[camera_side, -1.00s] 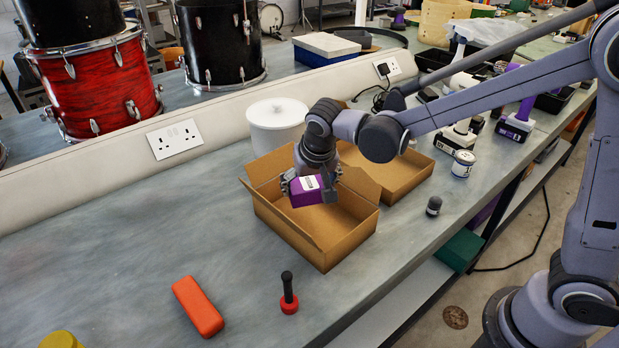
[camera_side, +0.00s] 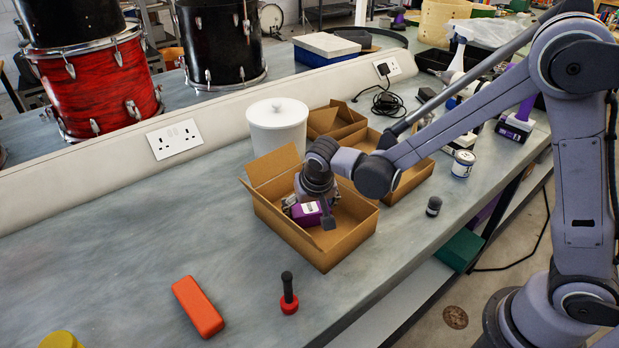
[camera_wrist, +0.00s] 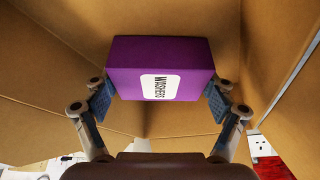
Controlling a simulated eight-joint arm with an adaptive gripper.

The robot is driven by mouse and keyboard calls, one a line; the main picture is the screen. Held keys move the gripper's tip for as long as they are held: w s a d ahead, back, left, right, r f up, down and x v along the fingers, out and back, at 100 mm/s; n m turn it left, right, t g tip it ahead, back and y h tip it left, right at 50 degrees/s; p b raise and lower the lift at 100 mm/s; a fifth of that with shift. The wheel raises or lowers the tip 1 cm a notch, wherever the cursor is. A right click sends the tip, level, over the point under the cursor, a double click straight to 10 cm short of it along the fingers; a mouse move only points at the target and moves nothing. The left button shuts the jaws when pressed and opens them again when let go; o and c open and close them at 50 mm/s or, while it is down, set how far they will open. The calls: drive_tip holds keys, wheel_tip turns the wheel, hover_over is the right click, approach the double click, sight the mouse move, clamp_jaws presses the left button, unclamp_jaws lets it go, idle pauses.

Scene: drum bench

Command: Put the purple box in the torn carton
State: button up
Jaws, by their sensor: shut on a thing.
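The purple box (camera_side: 303,216), with a white label, is held between the fingers of my gripper (camera_side: 308,208). In the wrist view the purple box (camera_wrist: 130,70) sits between both finger pads, its label reading "WASHERS". My gripper and the box are down inside the front open brown carton (camera_side: 347,246), below its raised back flap. Cardboard walls surround the box in the wrist view. Whether the box touches the carton floor is hidden. I cannot tell for sure which carton is the torn one; no clear tear shows.
More open cartons (camera_side: 415,180) stand just behind, next to a white lidded tub (camera_side: 278,125). A small dark jar (camera_side: 433,206) and a tin (camera_side: 462,163) stand to the right.

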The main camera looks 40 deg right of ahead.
drive_tip(key=o, duration=1.1)
drive_tip(key=shift+f, duration=0.1)
drive_tip(key=shift+c, duration=0.2)
drive_tip(key=v, duration=1.2)
drive_tip(key=s+d+r+n+t+y, duration=0.1)
drive_tip(key=s+d+r+n+t, duration=0.1)
drive_tip(key=s+d, duration=0.9)
drive_tip(key=shift+s+d+n+t+y, duration=0.4)
drive_tip(key=shift+s+n+t, duration=0.1)
drive_tip(key=shift+s+n, duration=0.75)
